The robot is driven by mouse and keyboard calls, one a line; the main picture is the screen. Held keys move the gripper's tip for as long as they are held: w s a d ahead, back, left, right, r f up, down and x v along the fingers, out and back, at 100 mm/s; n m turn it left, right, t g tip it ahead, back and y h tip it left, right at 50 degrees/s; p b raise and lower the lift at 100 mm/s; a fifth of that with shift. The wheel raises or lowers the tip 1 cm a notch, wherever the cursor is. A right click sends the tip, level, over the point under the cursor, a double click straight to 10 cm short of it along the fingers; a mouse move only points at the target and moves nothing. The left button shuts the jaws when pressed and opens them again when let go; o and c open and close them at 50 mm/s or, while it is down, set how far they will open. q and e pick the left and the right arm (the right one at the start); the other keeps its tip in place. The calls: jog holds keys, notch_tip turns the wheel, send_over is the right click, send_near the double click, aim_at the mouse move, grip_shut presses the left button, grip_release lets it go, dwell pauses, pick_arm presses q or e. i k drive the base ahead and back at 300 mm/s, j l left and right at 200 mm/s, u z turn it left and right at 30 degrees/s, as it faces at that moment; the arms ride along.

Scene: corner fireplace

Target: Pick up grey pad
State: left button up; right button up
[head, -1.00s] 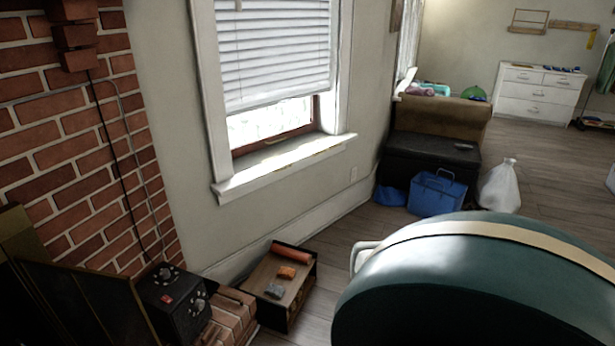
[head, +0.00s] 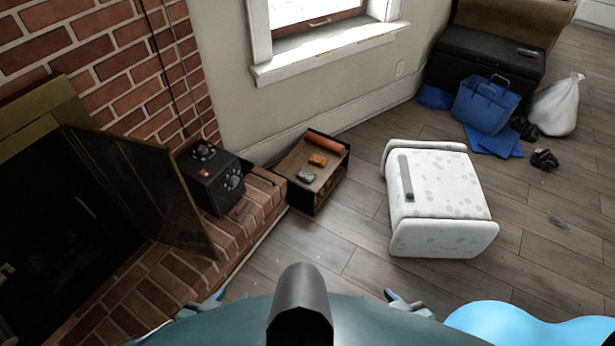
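A small grey item (head: 305,176), possibly the grey pad, lies on top of a low wooden box (head: 292,194) by the wall, beside the brick hearth. An orange block (head: 318,159) and an orange-red roll (head: 326,142) lie on the same box. My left gripper (head: 205,304) and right gripper (head: 408,303) show only as small tips at the bottom of the head view, well short of the box. My own body hides most of both, so their opening cannot be made out.
A black box with knobs (head: 213,178) sits on the brick hearth (head: 250,215), left of the wooden box. A white spotted stool (head: 440,200) stands to the right. A bright blue object (head: 530,328) is at the bottom right.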

aim_at(304, 175)
jog(key=u, duration=2.65)
jog(key=z, duration=2.7)
jog(key=i+z, duration=0.25)
jog(key=i, duration=0.15)
